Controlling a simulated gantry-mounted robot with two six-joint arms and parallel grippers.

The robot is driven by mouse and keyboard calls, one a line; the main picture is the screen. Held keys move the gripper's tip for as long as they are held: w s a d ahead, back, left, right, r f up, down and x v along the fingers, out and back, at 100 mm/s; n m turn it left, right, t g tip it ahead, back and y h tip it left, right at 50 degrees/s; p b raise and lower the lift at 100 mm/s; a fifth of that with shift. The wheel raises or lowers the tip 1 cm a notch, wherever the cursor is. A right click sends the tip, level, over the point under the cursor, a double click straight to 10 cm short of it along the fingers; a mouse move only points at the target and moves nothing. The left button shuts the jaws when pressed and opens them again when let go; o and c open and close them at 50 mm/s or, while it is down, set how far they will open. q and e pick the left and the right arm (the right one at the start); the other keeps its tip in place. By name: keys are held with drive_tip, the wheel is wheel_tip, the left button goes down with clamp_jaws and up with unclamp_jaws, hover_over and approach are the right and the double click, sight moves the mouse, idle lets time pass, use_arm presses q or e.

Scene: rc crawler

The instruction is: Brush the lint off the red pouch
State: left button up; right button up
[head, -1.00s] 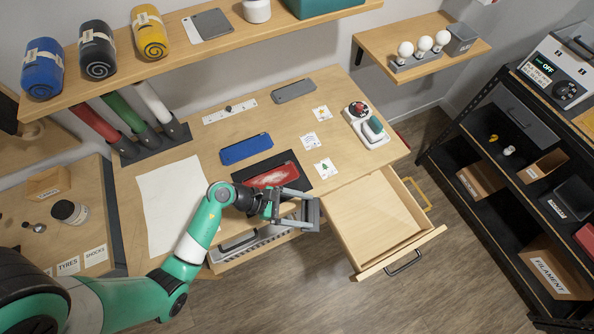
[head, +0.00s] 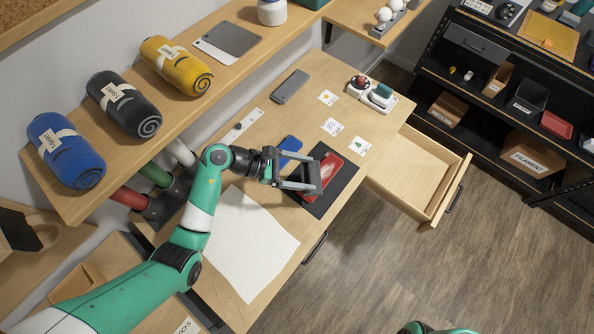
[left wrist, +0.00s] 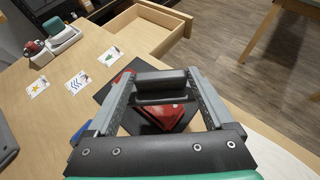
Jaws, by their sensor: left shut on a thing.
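The red pouch (head: 333,165) lies on a black mat (head: 346,181) on the desk. Faint pale marks show on it, too small to tell apart. My left gripper (head: 313,175) is over the pouch's left part and hides some of it. It is shut on a dark grey bar-shaped thing, likely the brush, held crosswise between the fingertips. In the left wrist view this bar (left wrist: 162,80) spans the two fingers, with the pouch (left wrist: 168,116) showing below it. I cannot tell whether it touches the pouch. My right gripper is out of view.
A white cloth (head: 245,245) lies left of the mat. A blue flat thing (head: 288,147) and three small cards lie behind it. A drawer (head: 410,175) stands open at the right. A shelf with rolled towels (head: 125,105) overhangs the left side.

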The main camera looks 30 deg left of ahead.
sight(303, 181)
use_arm(q)
drive_tip(key=shift+s+f+b, duration=0.1)
drive_tip(key=shift+f+b, duration=2.7)
drive_tip(key=shift+f, duration=0.25)
drive_tip(key=shift+f+b, duration=0.8)
drive_tip(key=shift+f, duration=0.2)
drive_tip(key=shift+w+f+b, duration=0.1)
drive_tip(key=shift+w+b, duration=0.3)
drive_tip(key=shift+w, duration=0.05)
drive_tip(key=w+b, duration=0.1)
drive_tip(key=w, duration=0.1)
drive_tip(key=shift+w+d+b, duration=0.1)
drive_tip(key=shift+w+b, duration=0.2)
drive_tip(key=shift+b, duration=0.1)
drive_tip(key=shift+w, duration=0.3)
